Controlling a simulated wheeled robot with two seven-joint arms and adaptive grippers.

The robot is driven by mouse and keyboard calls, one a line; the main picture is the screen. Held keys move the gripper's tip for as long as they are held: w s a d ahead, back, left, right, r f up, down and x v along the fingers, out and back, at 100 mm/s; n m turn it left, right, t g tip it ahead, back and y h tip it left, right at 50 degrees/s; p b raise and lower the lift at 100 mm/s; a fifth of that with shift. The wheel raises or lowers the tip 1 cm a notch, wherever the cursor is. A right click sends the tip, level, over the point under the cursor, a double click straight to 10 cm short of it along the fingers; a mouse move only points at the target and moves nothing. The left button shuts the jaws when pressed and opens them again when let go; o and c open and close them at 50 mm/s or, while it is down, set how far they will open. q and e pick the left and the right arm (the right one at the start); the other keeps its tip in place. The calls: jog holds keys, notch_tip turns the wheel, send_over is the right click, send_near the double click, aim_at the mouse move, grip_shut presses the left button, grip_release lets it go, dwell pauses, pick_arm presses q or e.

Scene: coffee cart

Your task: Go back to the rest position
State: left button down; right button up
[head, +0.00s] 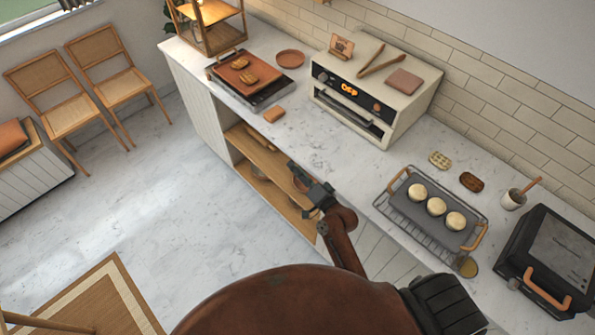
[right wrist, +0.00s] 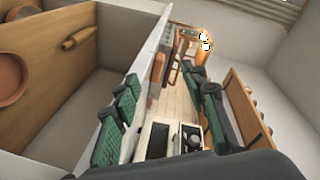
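My right gripper (head: 303,180) is at the end of my brown arm, low at the counter's front edge, by the open shelf compartment (head: 262,150). In the right wrist view its two fingers with green pads stand apart (right wrist: 168,105), with nothing held between them. The compartment's wooden back and shelf show at the left of that view. My left gripper is outside both views.
Chairs (head: 70,120) stand left; floor between is clear.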

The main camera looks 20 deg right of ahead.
jog(key=shift+f, duration=0.15)
dwell(0.4)
jog(key=s+d+f+n+g+h, duration=0.1)
jog(key=s+f+n+g, duration=0.15)
jog(key=s+f, duration=0.7)
jog(key=s+d+f+n+g, duration=0.1)
jog(key=s+f+g, duration=0.2)
jog(key=f, duration=1.3)
jog(key=s+d+f+n+g+h, duration=0.1)
jog(key=s+d+f+n+g, duration=0.15)
jog(key=s+f, duration=0.7)
jog(key=s+d+f+n+g, duration=0.1)
jog(key=s+f+g, duration=0.1)
jog(key=s+f, duration=0.5)
jog(key=s+d+f+n+g+h, duration=0.1)
jog(key=s+f, duration=0.6)
jog(key=s, duration=0.9)
jog(key=s+d+f+n+g+h, duration=0.1)
jog(key=s+d+f+n+g, duration=0.2)
jog(key=s+f, duration=0.5)
jog(key=s+g, duration=0.1)
jog(key=s, duration=0.2)
jog(key=shift+s+g, duration=0.25)
jog(key=shift+g, duration=0.05)
jog(key=shift+c, duration=0.4)
